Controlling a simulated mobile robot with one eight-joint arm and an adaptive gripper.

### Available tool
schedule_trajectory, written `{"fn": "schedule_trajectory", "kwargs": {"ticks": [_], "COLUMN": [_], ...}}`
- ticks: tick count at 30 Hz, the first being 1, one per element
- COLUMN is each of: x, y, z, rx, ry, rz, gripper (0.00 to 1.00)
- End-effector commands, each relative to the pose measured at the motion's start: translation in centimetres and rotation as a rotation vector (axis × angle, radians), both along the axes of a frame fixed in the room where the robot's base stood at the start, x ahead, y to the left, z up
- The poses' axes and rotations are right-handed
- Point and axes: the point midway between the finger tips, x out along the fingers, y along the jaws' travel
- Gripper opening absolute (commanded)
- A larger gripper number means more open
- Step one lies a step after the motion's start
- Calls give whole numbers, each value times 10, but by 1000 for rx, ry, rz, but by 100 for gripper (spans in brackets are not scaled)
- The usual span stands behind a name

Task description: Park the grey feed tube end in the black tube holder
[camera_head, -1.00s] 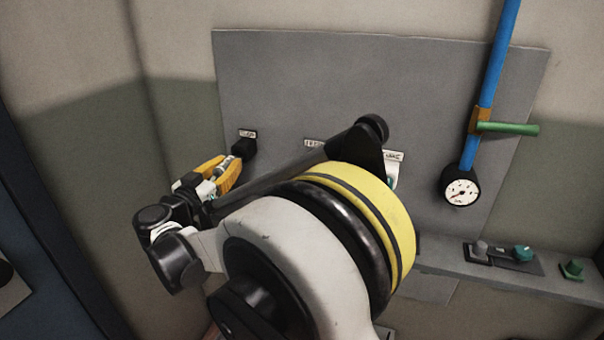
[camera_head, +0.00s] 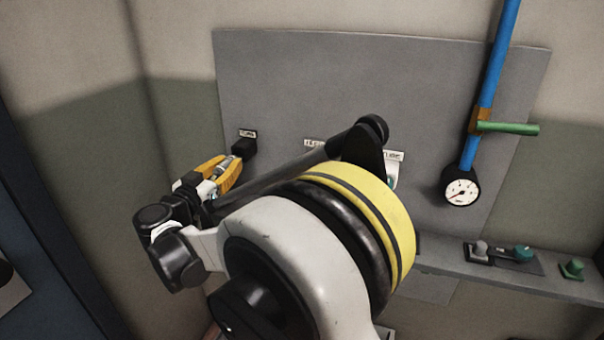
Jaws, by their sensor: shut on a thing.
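My gripper (camera_head: 229,172) has yellow-orange fingers and is near the left side of the grey wall panel. It is shut on the grey feed tube end (camera_head: 225,167), a small metallic piece between the fingers. The black tube holder (camera_head: 244,149) is a small dark block on the panel, just beyond the fingertips and under a small label. The tube end points toward the holder and looks very close to it. I cannot tell whether they touch. The rest of the tube is hidden or cannot be told from my arm.
The grey panel (camera_head: 290,80) fills the wall behind my arm. My own arm covers its lower middle. A blue pipe (camera_head: 495,60) with a green lever (camera_head: 510,129) and a round gauge (camera_head: 460,191) is at right. A ledge (camera_head: 450,262) carries a teal knob (camera_head: 523,253) and a green knob (camera_head: 573,267).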

Motion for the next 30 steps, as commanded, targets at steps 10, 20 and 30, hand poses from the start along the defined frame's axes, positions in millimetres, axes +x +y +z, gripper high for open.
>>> {"fn": "schedule_trajectory", "kwargs": {"ticks": [10, 20, 30], "x": [1, 7, 13], "y": [0, -2, -5], "z": [0, 0, 0], "rx": [0, 0, 0], "ry": [0, 0, 0], "rz": [0, 0, -1], "gripper": [0, 0, 0]}}
